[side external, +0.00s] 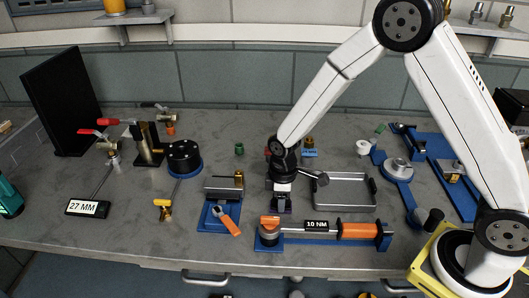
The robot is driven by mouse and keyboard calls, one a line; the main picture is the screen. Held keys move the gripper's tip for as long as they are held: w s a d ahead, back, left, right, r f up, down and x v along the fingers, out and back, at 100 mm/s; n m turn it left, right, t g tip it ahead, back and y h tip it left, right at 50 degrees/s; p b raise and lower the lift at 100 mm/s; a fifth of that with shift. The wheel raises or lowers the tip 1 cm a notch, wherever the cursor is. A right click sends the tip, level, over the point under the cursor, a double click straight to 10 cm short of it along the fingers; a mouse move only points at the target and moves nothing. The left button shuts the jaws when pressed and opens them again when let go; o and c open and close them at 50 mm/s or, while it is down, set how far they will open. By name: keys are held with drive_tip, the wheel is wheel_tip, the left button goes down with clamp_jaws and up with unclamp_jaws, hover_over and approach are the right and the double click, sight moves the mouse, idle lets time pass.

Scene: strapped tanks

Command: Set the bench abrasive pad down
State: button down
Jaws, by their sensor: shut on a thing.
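The grey tray (344,206) is close on the right. The torque wrench (320,227) lies in a blue cradle in front. Valves and a black round fixture (184,157) stand farther left. Bare bench lies front left.

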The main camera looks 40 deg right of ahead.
drive_tip(key=shift+f, duration=0.15)
drive_tip(key=shift+c, duration=1.1)
unclamp_jaws()
wheel_tip(320, 180, up, 12)
drive_tip(key=shift+r, duration=0.2)
idle(0.4)
drive_tip(key=s+d+m+t, duration=0.2)
drive_tip(key=s+d+m, duration=0.4)
drive_tip(key=s+m, duration=0.3)
drive_tip(key=s+f, duration=0.1)
drive_tip(key=s, duration=0.2)
drive_tip(key=shift+s+d+t, duration=0.15)
drive_tip(key=shift+s+t, duration=0.1)
drive_tip(key=shift+t, duration=0.05)
